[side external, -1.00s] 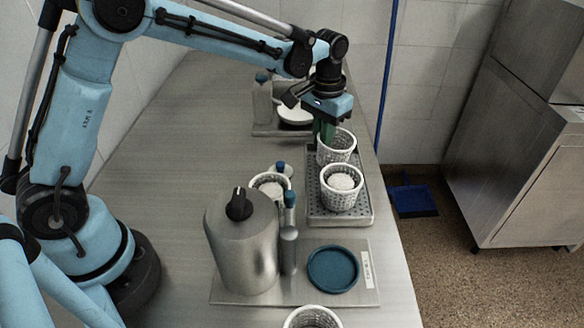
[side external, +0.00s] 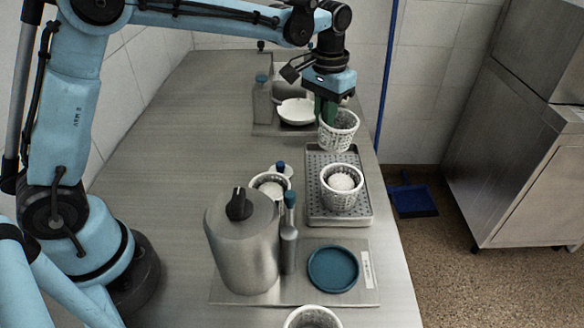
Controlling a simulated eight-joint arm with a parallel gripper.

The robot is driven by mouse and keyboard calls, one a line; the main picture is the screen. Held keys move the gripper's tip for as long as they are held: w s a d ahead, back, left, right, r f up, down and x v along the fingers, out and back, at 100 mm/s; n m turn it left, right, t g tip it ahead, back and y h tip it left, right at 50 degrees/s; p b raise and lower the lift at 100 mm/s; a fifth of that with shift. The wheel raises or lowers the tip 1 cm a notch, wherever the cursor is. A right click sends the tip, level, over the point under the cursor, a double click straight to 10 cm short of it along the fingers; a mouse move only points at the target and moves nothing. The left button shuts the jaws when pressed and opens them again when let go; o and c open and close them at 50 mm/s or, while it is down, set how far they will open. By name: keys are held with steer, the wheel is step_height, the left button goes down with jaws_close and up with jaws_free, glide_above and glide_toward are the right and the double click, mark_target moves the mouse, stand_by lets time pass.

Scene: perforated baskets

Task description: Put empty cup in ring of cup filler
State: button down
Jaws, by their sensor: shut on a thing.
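My gripper (side external: 327,112) is shut on the rim of a white perforated cup (side external: 340,132) and holds it roughly upright above the far end of the drain tray. The inside of this cup is only partly visible. A second white cup (side external: 341,201) with white contents stands on the tray. Another white cup (side external: 262,195) with white contents stands behind a steel canister (side external: 240,255) with a black knob. A flat blue round piece (side external: 333,268) lies on the canister's base plate. I cannot tell which part is the cup filler's ring.
The perforated metal tray (side external: 318,212) lies near the counter's right edge. A slim bottle (side external: 289,248) stands beside the canister. Another cup (side external: 313,318) is cut off at the bottom. A white bowl (side external: 296,112) and a bottle (side external: 262,105) stand at the back. The counter's left side is clear.

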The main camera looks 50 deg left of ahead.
step_height(320, 180, up, 7)
steer(key=s+d+m+h, duration=0.1)
steer(key=s+d+m, duration=0.5)
steer(key=s+d, duration=1.05)
steer(key=shift+a+f, duration=0.15)
steer(key=shift+f, duration=7)
steer(key=c, duration=1.2)
jaws_free()
steer(key=shift+f, duration=0.1)
steer(key=shift+o, duration=0.2)
